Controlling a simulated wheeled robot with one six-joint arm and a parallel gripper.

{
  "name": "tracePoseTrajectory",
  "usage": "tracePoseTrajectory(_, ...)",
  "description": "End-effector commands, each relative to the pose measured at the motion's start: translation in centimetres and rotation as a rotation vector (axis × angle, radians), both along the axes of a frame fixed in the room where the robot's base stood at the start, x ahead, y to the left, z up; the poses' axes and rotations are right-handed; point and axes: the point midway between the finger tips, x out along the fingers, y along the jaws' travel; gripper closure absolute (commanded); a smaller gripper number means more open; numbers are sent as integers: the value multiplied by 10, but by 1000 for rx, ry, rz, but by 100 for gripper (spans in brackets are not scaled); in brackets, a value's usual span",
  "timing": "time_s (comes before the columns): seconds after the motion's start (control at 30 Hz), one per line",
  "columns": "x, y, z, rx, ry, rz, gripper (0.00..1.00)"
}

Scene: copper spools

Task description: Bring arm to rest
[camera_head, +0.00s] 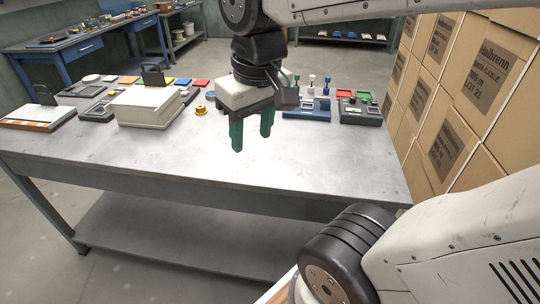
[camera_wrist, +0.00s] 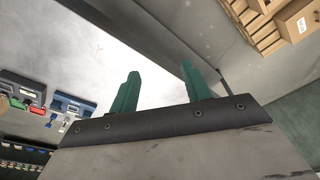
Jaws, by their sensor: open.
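My gripper (camera_head: 252,133) hangs above the grey metal table (camera_head: 290,170), with its two green fingers pointing down. The fingers are apart and nothing shows between them. In the wrist view, my gripper (camera_wrist: 158,82) also shows two separated green fingers over the bare tabletop (camera_wrist: 60,40). My arm comes in from the upper right of the head view and bends down to the gripper. No copper spool is held.
A white box (camera_head: 148,107) and a wooden-edged tray (camera_head: 40,115) stand at the table's left. A blue stand (camera_head: 308,110) and a dark tray (camera_head: 360,112) stand at its back right. Cardboard boxes (camera_head: 455,140) are stacked at right. The table's front is clear.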

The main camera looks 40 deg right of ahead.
Motion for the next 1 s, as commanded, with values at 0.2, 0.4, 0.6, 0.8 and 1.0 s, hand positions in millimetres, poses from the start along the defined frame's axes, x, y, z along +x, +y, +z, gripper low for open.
tracePoseTrajectory(0.2, -49, 7, -22, -9, 21, 7, 52)
tracePoseTrajectory(0.4, -54, 7, -25, -10, 27, 6, 52)
tracePoseTrajectory(0.6, -54, 7, -25, -10, 26, 6, 52)
tracePoseTrajectory(0.8, -54, 7, -25, -10, 26, 6, 52)
tracePoseTrajectory(1.0, -54, 7, -25, -10, 26, 6, 52)
